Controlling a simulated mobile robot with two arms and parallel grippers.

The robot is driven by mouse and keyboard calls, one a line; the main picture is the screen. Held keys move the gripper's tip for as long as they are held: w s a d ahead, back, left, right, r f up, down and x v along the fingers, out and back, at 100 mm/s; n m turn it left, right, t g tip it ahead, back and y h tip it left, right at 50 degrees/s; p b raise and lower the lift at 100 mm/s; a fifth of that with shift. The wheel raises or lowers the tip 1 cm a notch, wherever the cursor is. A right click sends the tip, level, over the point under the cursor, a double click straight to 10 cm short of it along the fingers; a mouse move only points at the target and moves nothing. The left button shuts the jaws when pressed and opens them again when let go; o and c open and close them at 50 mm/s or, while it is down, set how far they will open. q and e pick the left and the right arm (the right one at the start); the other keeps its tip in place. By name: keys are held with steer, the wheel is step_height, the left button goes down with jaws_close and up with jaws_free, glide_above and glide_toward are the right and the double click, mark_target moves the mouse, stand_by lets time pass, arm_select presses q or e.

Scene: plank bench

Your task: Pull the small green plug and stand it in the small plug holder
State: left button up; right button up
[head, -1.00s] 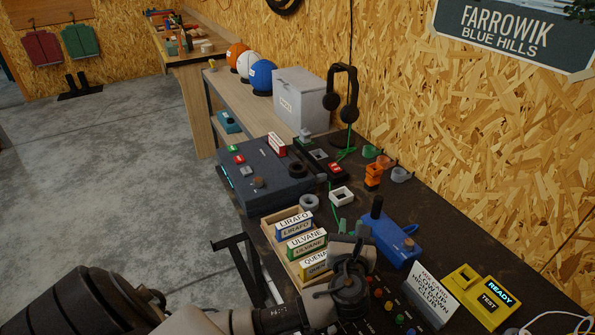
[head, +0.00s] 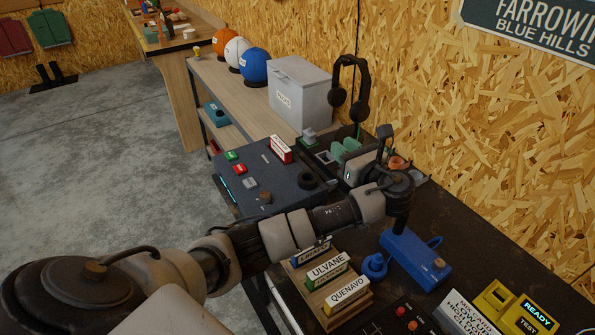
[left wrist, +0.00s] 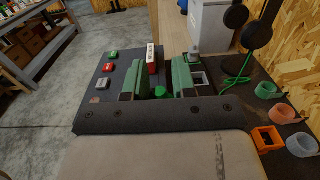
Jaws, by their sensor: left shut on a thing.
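My left gripper (head: 347,148) is over the far part of the dark bench, beside the console. In the left wrist view its two green fingers (left wrist: 159,80) stand on either side of a small green thing (left wrist: 160,91), which looks like the small green plug. Only its top shows, low between the fingers, so I cannot tell whether it is clear of the surface below. An open square holder (left wrist: 200,77) with a pale rim is just right of the fingers; an orange square holder (left wrist: 268,138) is farther right. I cannot tell which is the small plug holder. My right gripper is not in view.
The dark console (head: 265,190) with buttons lies left of the gripper. The headphone stand (head: 349,85) and grey box (head: 300,92) rise behind. The blue device (head: 415,260) and label tray (head: 332,312) are nearer. Coloured rings (left wrist: 282,113) line the right side.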

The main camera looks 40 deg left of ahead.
arm_select(q)
steer(key=shift+s+d+r+g, duration=0.1)
steer(key=shift+d+r+g, duration=0.2)
steer(key=shift+r, duration=0.2)
steer(key=a+f+p, duration=0.1)
steer(key=a+f, duration=0.1)
steer(key=a, duration=0.2)
steer(key=a+f+p, duration=0.1)
steer(key=a+f, duration=0.1)
steer(key=a, duration=0.2)
steer(key=w+a+f, duration=0.1)
steer(key=a+f, duration=0.2)
steer(key=shift+a+p, duration=0.4)
steer(key=shift+a+f, duration=0.1)
steer(key=shift+f, duration=0.05)
step_height(320, 180, down, 2)
steer(key=shift+f, duration=0.15)
steer(key=shift+f+p, duration=0.2)
steer(key=shift+p, duration=0.4)
steer(key=shift+f, duration=0.35)
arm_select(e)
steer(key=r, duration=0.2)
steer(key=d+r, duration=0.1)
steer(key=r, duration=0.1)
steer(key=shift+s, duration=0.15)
